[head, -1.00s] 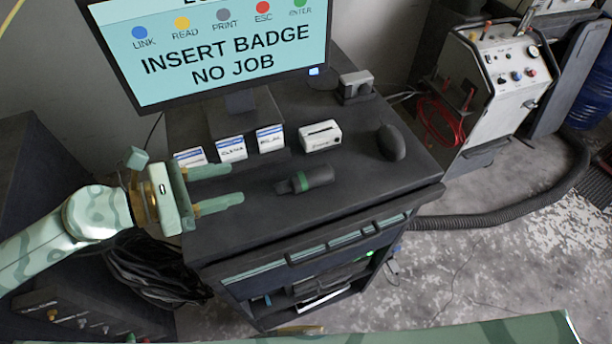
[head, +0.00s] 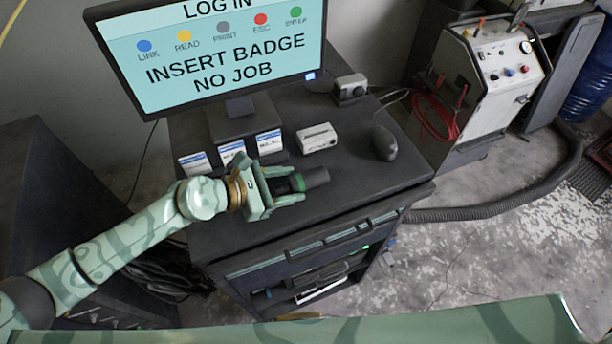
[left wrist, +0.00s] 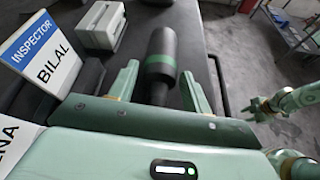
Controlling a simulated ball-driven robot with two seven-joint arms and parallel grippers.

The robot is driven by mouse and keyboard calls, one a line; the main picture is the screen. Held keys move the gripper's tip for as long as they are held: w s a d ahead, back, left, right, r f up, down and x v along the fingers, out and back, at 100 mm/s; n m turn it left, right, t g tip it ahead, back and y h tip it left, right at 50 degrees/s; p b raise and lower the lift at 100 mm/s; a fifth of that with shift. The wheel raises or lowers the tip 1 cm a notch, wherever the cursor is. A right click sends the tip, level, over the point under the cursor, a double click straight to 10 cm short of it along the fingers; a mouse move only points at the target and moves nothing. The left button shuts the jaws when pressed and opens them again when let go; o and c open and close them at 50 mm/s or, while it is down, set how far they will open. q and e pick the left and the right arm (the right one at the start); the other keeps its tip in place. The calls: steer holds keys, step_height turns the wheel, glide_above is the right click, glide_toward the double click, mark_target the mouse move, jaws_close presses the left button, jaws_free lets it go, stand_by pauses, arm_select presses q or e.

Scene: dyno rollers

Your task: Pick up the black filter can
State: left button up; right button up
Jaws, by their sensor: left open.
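The black filter can (head: 316,177), a dark cylinder with a green band, lies on its side on the dark bench top (head: 360,190). My left gripper (head: 296,183) is open, with its fingers on either side of the can's near part. In the left wrist view the can (left wrist: 161,50) lies between the two fingers (left wrist: 158,85), and its narrower near end points at the palm. I see no clear grip contact. My right gripper (left wrist: 268,106) shows small at the right of the left wrist view, away from the bench; its jaw opening is unclear.
Name badges (head: 269,141) stand behind the left gripper. A monitor (head: 215,50) stands at the back. The bench's front right is clear.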

arm_select(q)
steer(key=shift+x, duration=0.85)
steer(key=shift+s+a, duration=0.1)
steer(key=shift+a, duration=0.05)
steer(key=c, duration=0.8)
